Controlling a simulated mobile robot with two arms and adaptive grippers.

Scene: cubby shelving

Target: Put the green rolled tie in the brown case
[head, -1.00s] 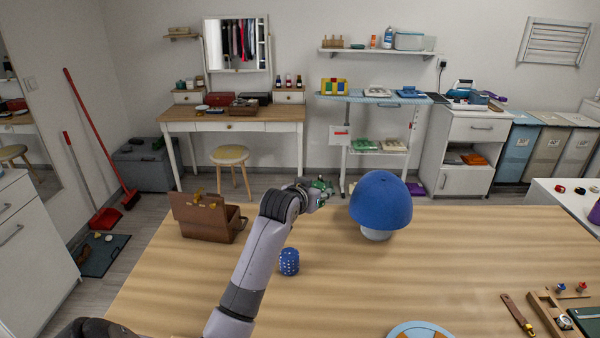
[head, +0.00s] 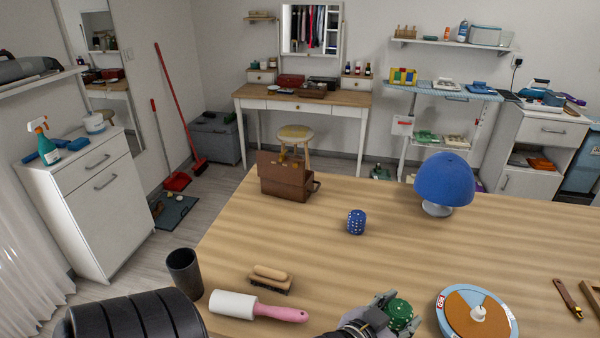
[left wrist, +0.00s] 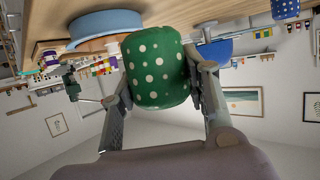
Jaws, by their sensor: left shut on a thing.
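The green rolled tie with white dots (head: 400,314) is held in my left gripper (head: 390,312), low over the near part of the table in the head view. In the left wrist view the tie (left wrist: 156,68) sits between the two fingers, which are shut on it. The brown case (head: 287,182) stands at the far left of the table with its lid raised. The tie is well apart from the case, nearer to me and to the right. The inside of the case is mostly hidden. My right gripper is not in view.
A blue dotted roll (head: 356,222) stands right of the case, and a blue domed object (head: 444,182) is farther right. A lint roller (head: 258,307), brush (head: 270,279) and dark cup (head: 184,272) are near left. A round blue-rimmed tray (head: 449,322) is beside my gripper.

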